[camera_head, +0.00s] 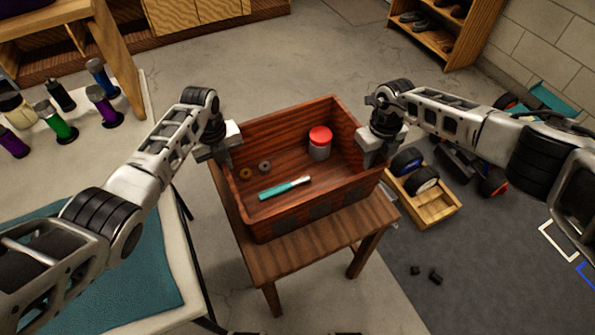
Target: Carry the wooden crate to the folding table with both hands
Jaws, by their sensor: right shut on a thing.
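The wooden crate (292,219) is reddish brown and open-topped. It is over a small wooden stool (310,252) in the middle and looks to rest on it. Inside are a red-lidded jar (319,144), a teal-and-white tool (284,188) and two small rings (255,170). My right gripper (380,148) is shut on the crate's right wall. My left gripper (220,147) is at the left wall; its fingers are too hidden to tell whether they are shut. A white-topped table with thin dark legs, likely the folding table (182,262), stands at the left with a teal mat.
A white surface (132,89) with several coloured bottles is at the upper left. A small wooden box with wheels (436,208) and a racecar (470,165) lie on the floor to the right. A shelf (434,40) stands at the back right. Floor behind the crate is clear.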

